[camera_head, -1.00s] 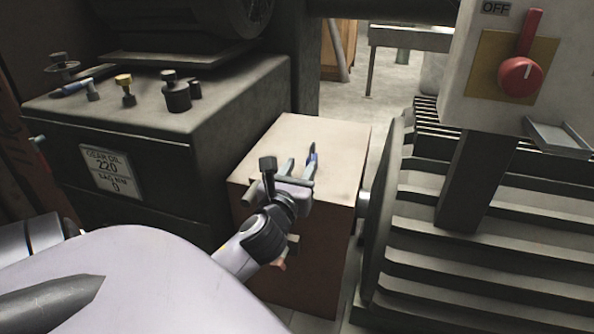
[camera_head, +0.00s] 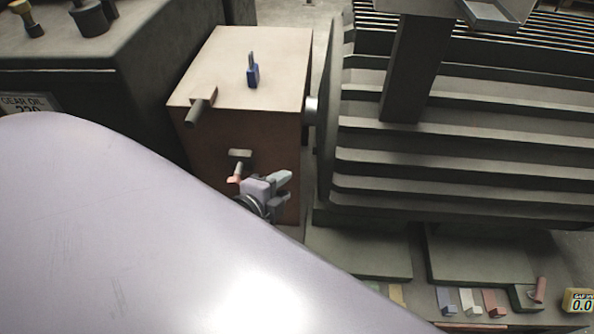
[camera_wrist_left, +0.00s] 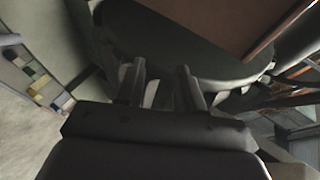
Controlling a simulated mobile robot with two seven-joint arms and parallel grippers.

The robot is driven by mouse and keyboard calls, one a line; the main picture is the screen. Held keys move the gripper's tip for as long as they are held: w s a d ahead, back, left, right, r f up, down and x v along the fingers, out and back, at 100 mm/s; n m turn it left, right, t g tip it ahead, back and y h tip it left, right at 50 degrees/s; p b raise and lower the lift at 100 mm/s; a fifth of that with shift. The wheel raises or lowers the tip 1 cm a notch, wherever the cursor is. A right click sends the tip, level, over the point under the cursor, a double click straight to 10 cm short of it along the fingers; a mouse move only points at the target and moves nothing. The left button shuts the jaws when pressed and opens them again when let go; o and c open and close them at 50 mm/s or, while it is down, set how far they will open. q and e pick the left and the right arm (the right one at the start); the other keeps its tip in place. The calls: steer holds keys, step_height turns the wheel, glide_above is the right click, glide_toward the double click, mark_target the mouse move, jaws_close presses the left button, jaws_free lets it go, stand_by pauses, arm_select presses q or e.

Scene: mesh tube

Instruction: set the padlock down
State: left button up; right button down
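The padlock (camera_head: 252,75), with a blue body and a grey shackle, stands on top of the brown box (camera_head: 215,60) in the head view. Nothing touches it. My left gripper (camera_head: 284,180) is low in front of the box, well below and nearer than the padlock. In the left wrist view, its two fingers (camera_wrist_left: 160,85) are apart with no padlock between them. The padlock does not show in that wrist view. My right gripper is not in view.
A knob (camera_head: 198,108) sticks out at the box's front top edge, and a handle (camera_head: 240,160) on its front face. A ribbed dark machine (camera_head: 450,150) stands close on the right. Small coloured blocks (camera_head: 468,300) lie at lower right. The box top is mostly clear.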

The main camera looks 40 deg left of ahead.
arm_select(q)
steer(key=s+d+f+n+g+h, duration=0.1)
steer(key=s+d+f+n+h, duration=0.1)
steer(key=n, duration=0.4)
steer(key=s+d+f+n+g+h, duration=0.1)
steer(key=s+d+f+n, duration=0.3)
steer(key=s+d+n, duration=0.1)
steer(key=shift+s+d+f+n+h, duration=0.25)
steer(key=shift+d+n+h, duration=0.15)
steer(key=shift+d+n, duration=0.65)
steer(key=shift+d+m, duration=0.2)
steer(key=shift+m, duration=0.15)
